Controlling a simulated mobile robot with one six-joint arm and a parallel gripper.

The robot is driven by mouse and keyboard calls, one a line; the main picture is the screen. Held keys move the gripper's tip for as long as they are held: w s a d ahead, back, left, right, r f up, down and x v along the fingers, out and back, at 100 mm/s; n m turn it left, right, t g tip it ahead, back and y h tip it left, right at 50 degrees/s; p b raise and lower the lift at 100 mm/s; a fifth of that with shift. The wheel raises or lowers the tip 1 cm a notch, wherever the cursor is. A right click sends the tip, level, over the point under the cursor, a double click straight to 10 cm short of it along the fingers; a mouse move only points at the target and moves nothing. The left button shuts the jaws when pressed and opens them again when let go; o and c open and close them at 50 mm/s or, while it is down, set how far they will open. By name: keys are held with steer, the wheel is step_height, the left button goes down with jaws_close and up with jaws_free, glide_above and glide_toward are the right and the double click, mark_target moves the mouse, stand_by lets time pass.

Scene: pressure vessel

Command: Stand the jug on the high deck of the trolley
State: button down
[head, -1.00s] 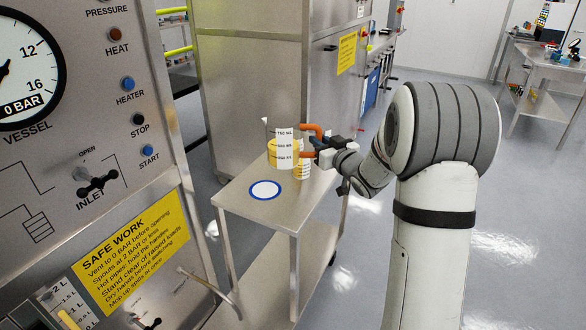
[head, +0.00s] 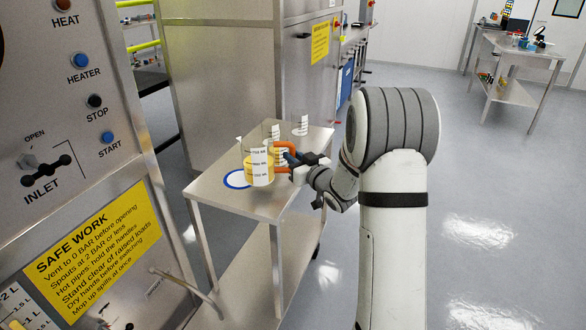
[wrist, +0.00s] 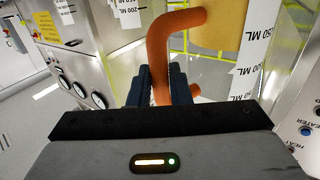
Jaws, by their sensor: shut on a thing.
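The jug (head: 258,168) is clear, with yellow liquid, a white scale label and an orange handle. It looks upright at the high deck (head: 213,192) of the trolley. From the head it overlaps the right part of a blue-rimmed white disc (head: 235,180) on that deck. I cannot tell whether its base touches the deck. My gripper (head: 294,167) is shut on the orange handle from the right. In the wrist view the handle (wrist: 160,50) stands between my dark fingers (wrist: 163,88), with yellow liquid and a scale label beyond.
Other clear vessels with scale labels (head: 301,125) stand behind the jug on the deck; one directly behind is partly hidden. A steel control panel (head: 75,130) stands close at the left, and a steel cabinet (head: 220,80) behind the trolley. Open floor (head: 480,180) lies at the right.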

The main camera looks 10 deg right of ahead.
steer(key=shift+f, duration=1.75)
steer(key=shift+f+b, duration=0.25)
steer(key=shift+b, duration=0.2)
steer(key=c, duration=1.3)
jaws_free()
steer(key=shift+r, duration=0.1)
steer(key=shift+c, duration=0.2)
